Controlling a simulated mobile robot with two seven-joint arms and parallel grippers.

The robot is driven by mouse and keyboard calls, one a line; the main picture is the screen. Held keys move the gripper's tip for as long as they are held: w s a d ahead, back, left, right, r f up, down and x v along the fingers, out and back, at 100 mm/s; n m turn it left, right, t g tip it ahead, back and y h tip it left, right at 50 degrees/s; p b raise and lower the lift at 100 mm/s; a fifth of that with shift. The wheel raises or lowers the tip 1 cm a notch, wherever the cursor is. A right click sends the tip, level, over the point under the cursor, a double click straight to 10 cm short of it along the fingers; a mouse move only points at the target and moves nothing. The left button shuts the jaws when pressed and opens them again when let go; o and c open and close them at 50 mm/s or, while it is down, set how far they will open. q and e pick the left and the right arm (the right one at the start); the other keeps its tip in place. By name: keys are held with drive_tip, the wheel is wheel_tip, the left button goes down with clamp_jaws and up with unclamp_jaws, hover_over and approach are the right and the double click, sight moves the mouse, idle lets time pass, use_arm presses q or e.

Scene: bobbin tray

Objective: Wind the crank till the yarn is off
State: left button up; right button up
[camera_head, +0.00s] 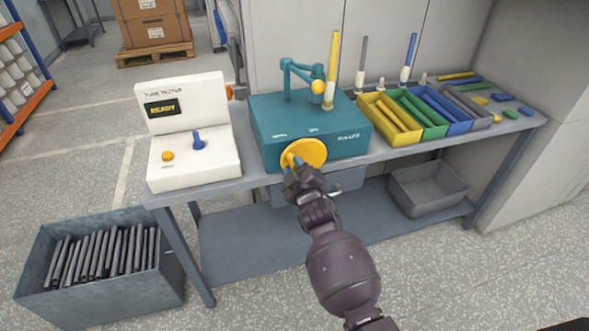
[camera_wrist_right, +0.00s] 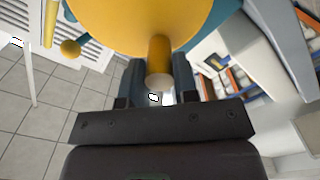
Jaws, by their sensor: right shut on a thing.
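A teal winding machine (camera_head: 345,142) stands on the bench with a round yellow crank wheel (camera_head: 313,152) on its front. The wheel fills the top of the right wrist view (camera_wrist_right: 150,18), with its yellow handle (camera_wrist_right: 159,60) sticking out toward the camera. My right gripper (camera_head: 293,167) is shut on the crank handle; in the right wrist view its two dark fingers (camera_wrist_right: 157,84) stand either side of it. A yellow tube (camera_head: 331,70) stands upright on the machine's top beside a teal jointed arm (camera_head: 303,72). I cannot tell how much yarn is on it. My left gripper is not in view.
A white tester (camera_head: 215,172) with a display stands left on the bench. Yellow, green, blue and grey trays (camera_head: 378,101) of bobbins sit right. A bin of dark tubes (camera_head: 70,305) stands on the floor at lower left; a grey bin (camera_head: 428,190) is on the lower shelf.

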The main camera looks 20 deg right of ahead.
drive_tip(key=shift+d+r+m+p, duration=0.25)
drive_tip(key=shift+r+m+p, duration=0.1)
drive_tip(key=shift+m, duration=0.45)
drive_tip(key=o, duration=0.9)
drive_tip(key=s, duration=0.5)
drive_tip(key=s+p, duration=0.1)
drive_tip(key=s, duration=0.4)
drive_tip(key=shift+s+d, duration=0.2)
drive_tip(key=shift+s, duration=0.2)
